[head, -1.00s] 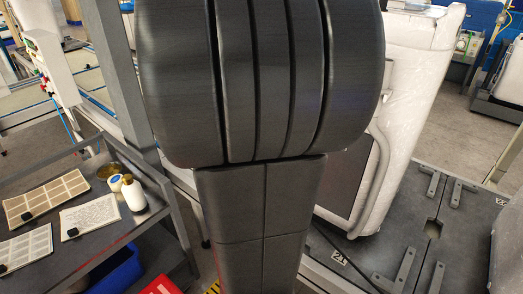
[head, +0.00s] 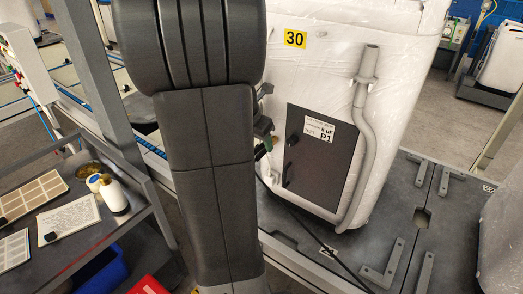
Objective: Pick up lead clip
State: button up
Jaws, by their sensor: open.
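I cannot make out a lead clip for sure in the head view. A small dark, greenish part (head: 263,127) shows just right of my arm, in front of the white wrapped machine (head: 400,70); I cannot tell whether it is a clip or part of my arm. The machine bears a yellow label "30" and a dark panel (head: 318,165) marked "P1", with a small black fitting on it. My arm covers the middle left of the view, and I cannot make out my gripper, which seems hidden behind it.
A grey pipe (head: 364,130) runs down the machine's side. A dark cable (head: 315,232) crosses the grey platform (head: 410,255), which has several raised brackets. At left a workbench (head: 95,240) holds trays, papers and bottles, beside a grey post (head: 90,80).

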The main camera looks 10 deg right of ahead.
jog(key=shift+x, duration=1.2)
jog(key=c, duration=0.9)
jog(key=shift+r, duration=0.15)
